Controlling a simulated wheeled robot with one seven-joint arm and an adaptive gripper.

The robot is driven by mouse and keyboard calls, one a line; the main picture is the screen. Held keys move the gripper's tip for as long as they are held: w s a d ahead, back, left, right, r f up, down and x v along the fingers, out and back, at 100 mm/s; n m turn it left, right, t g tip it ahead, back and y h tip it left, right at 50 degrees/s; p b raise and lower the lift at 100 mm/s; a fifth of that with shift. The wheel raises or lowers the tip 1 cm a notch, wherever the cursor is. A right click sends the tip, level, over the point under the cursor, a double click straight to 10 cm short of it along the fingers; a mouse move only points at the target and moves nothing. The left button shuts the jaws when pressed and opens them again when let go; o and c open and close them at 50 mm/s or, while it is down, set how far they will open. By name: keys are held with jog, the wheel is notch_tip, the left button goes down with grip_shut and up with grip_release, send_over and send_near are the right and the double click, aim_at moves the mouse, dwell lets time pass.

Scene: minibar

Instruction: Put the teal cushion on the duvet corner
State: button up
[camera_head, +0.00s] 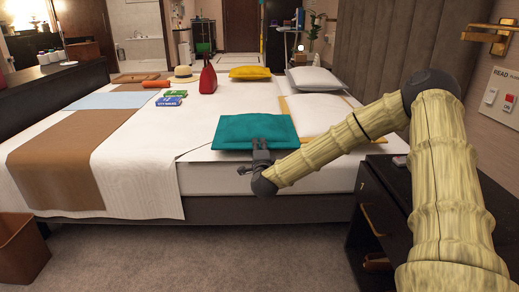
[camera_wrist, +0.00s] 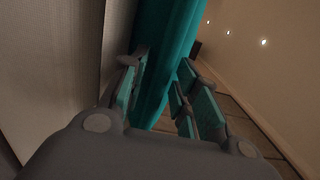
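The teal cushion (camera_head: 254,132) is at the near side of the bed, with its front edge at my gripper (camera_head: 261,153). In the wrist view the teal cushion (camera_wrist: 170,50) runs between the two fingers of my gripper (camera_wrist: 160,92), which appear closed against its two faces. I cannot tell whether the cushion's underside touches the bed. The white duvet (camera_head: 140,150) covers the bed. A folded-back white part with a yellow edge (camera_head: 318,112) lies just right of the cushion, partly behind my arm.
A yellow cushion (camera_head: 250,72) and a white pillow (camera_head: 314,78) lie farther back. A red bag (camera_head: 208,78), a straw hat (camera_head: 184,74) and small green and blue packets (camera_head: 172,100) are on the bed. A dark nightstand (camera_head: 385,205) stands at right.

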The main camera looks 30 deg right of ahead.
jog(key=shift+r, duration=0.2)
jog(key=p+v, duration=0.3)
jog(key=v, duration=0.9)
jog(key=s+a+f+n+g+y, duration=0.2)
jog(key=s+a+f+n+y, duration=0.25)
jog(key=f, duration=0.45)
jog(key=s+a+f+n+g+y, duration=0.1)
jog(key=s+a+f+n+g, duration=0.1)
jog(key=s+a+f+n, duration=0.45)
jog(key=s+a+f+n+g+y, duration=0.2)
jog(key=a+f+n+y, duration=0.1)
jog(key=a+f, duration=0.65)
jog(key=s+f+n+g, duration=0.3)
jog(key=s+f, duration=0.2)
jog(key=s, duration=0.4)
jog(key=s+a+f+n+g, duration=0.1)
jog(key=s+f+n+g, duration=0.2)
jog(key=s, duration=0.7)
jog(key=s+a+f+n+g, duration=0.1)
jog(key=s+f+n+g, duration=0.2)
jog(key=s+f, duration=0.4)
jog(key=s+g, duration=0.1)
jog(key=s, duration=0.2)
jog(key=shift+s, duration=0.2)
jog(key=shift+r, duration=0.1)
notch_tip(320, 180, up, 36)
jog(key=p, duration=3.6)
